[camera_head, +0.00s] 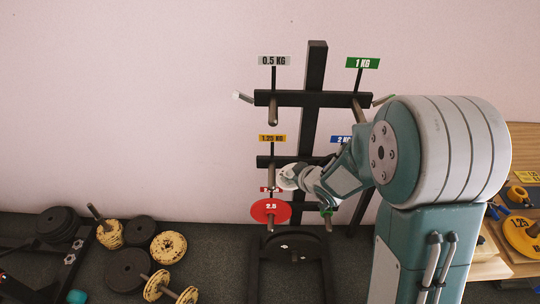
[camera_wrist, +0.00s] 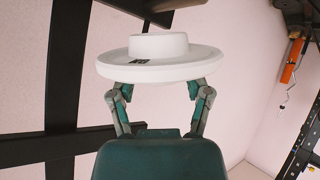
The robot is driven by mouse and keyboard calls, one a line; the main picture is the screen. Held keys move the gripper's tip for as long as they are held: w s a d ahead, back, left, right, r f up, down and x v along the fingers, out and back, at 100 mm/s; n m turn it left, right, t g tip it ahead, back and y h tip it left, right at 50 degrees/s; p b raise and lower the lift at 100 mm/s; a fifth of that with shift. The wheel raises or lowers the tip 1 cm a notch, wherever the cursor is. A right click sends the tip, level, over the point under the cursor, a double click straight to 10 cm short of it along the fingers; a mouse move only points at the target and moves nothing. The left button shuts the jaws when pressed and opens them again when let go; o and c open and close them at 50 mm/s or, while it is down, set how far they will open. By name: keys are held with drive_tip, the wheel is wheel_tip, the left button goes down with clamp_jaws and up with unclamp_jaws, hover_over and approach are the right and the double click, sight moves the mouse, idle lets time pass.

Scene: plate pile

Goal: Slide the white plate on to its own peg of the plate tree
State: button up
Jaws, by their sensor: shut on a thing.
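The white plate (camera_wrist: 160,68), with a raised hub and a small dark mark, fills the upper middle of the wrist view. My gripper (camera_wrist: 159,90) is shut on its near edge. In the head view the white plate (camera_head: 286,178) is small and partly hidden by my gripper (camera_head: 296,178), in front of the lower part of the plate tree (camera_head: 314,70). The peg (camera_head: 273,112) below the pale 0.5 KG sign (camera_head: 274,60) is bare, up and left of the plate. The plate is apart from that peg.
A red 2.5 plate (camera_head: 270,211) hangs on a peg just below the white plate. The green 1 KG sign (camera_head: 362,63) and yellow 1.25 KG sign (camera_head: 272,138) mark other pegs. Black and yellowish plates (camera_head: 168,248) lie on the floor at left. A wooden table (camera_head: 522,145) stands at right.

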drive_tip(key=s+a+r+n+g+y, duration=0.1)
drive_tip(key=s+a+r+n+g, duration=0.2)
drive_tip(key=a+r+n, duration=0.55)
drive_tip(key=s+d+r+n+y, duration=0.1)
drive_tip(key=s+r+n, duration=0.2)
drive_tip(key=n, duration=0.5)
drive_tip(key=s+d+r+n+g+y, duration=0.1)
drive_tip(key=s+r+n, duration=0.3)
drive_tip(key=n, duration=0.4)
drive_tip(key=shift+d+r+y, duration=0.2)
drive_tip(key=shift+d+y, duration=0.35)
drive_tip(key=shift+y, duration=0.05)
drive_tip(key=w, duration=0.7)
drive_tip(key=shift+w+d+r, duration=0.1)
drive_tip(key=shift+w, duration=1.9)
